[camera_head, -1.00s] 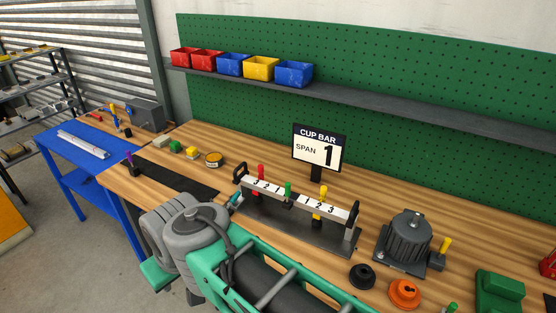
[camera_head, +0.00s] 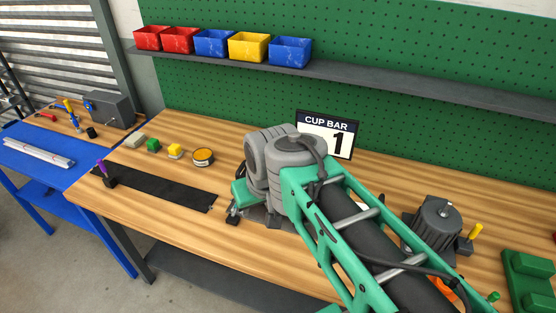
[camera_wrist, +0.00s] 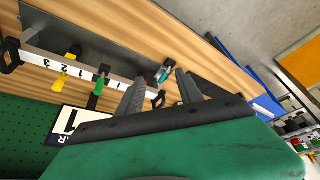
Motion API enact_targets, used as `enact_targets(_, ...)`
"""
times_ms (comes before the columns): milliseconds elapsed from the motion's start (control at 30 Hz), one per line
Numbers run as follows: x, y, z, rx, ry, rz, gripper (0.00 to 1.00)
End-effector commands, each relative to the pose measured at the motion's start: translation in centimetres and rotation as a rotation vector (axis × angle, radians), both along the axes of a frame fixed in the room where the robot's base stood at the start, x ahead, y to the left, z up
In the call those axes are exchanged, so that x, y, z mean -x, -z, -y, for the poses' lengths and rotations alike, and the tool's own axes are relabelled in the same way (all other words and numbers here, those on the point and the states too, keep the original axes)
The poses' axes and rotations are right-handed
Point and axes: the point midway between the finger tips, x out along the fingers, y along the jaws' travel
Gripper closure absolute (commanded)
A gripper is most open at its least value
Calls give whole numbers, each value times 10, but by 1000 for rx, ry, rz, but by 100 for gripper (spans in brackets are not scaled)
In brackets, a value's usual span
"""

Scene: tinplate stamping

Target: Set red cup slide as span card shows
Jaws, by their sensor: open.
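The span card (camera_head: 338,143) stands behind the bar, reading CUP BAR and 1; its SPAN word is covered by my arm. It also shows in the wrist view (camera_wrist: 72,121). In the wrist view the white numbered bar (camera_wrist: 35,58) carries a yellow-handled slide (camera_wrist: 66,72) near its 2 and a green-handled piece (camera_wrist: 98,87) near the middle. My gripper (camera_wrist: 160,82) is open, its two dark fingers apart near the bar's other end. The red cup slide cannot be made out now; a finger may cover it. In the head view my arm hides most of the bar.
A motor-like grey unit (camera_head: 437,222) stands right of my arm. Coloured bins (camera_head: 212,42) line the shelf. Bare wood lies in front of the strip.

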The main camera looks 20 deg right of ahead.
Motion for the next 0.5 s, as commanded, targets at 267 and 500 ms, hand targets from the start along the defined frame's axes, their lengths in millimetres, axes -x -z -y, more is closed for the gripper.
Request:
enact_targets(267,-138,18,68,-2,18,-15,57)
enact_targets(500,-207,50,119,-1,12,-8,57)
